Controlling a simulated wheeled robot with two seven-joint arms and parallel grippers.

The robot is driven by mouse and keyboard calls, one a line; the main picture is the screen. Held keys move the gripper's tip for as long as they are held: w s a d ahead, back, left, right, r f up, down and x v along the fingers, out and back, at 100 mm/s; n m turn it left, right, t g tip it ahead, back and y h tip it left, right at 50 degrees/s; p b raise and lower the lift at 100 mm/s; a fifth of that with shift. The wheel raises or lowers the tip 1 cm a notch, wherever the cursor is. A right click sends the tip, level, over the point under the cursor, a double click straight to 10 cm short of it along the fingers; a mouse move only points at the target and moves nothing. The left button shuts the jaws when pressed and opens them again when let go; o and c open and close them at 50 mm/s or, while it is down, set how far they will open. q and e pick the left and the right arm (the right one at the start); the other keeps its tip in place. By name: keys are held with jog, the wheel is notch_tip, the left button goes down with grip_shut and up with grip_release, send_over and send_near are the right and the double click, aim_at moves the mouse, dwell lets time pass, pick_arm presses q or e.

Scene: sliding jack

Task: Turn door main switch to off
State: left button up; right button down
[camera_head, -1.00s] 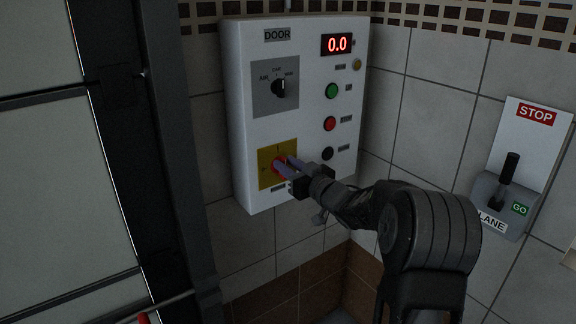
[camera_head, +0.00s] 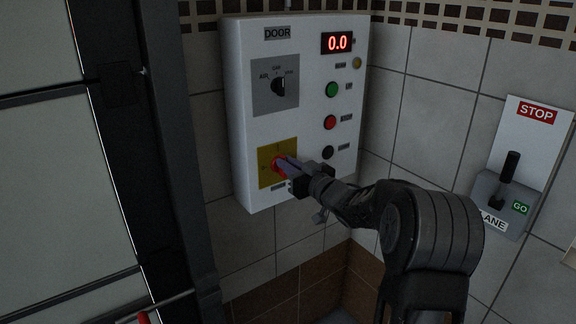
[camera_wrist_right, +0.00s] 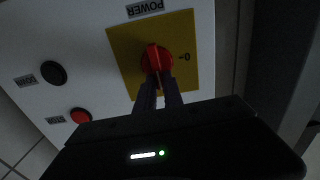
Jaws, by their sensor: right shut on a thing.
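The main switch is a red rotary knob (camera_head: 278,164) on a yellow plate (camera_head: 264,178), low on the left of the white DOOR control box (camera_head: 300,105). In the right wrist view the red knob (camera_wrist_right: 155,57) sits in the middle of the yellow plate (camera_wrist_right: 184,33), with a "0" mark to its right and a POWER label beyond the plate. My right gripper (camera_head: 284,164) reaches in from the right. Its two fingers (camera_wrist_right: 158,82) are shut on the knob's handle, partly hiding it. My left gripper is not in view.
Above the switch is a black selector (camera_head: 279,87). Green (camera_head: 331,90), red (camera_head: 330,122) and black (camera_head: 328,152) buttons sit on the right of the box, close to my gripper. A STOP/GO lever (camera_head: 508,168) stands farther right. A dark door frame (camera_head: 170,150) is on the left.

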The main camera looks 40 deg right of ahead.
jog(key=n+b, duration=0.4)
jog(key=a+f+n+b, duration=0.1)
jog(key=n+b, duration=0.4)
jog(key=f+n+b, duration=0.1)
jog(key=n+b, duration=0.4)
jog(key=shift+a, duration=0.4)
jog(key=shift+f+n+b, duration=0.1)
jog(key=shift+n+b, duration=1.15)
jog(key=shift+n, duration=0.55)
jog(key=c, duration=1.5)
grip_release()
jog(key=shift+o, duration=0.2)
jog(key=shift+s, duration=0.1)
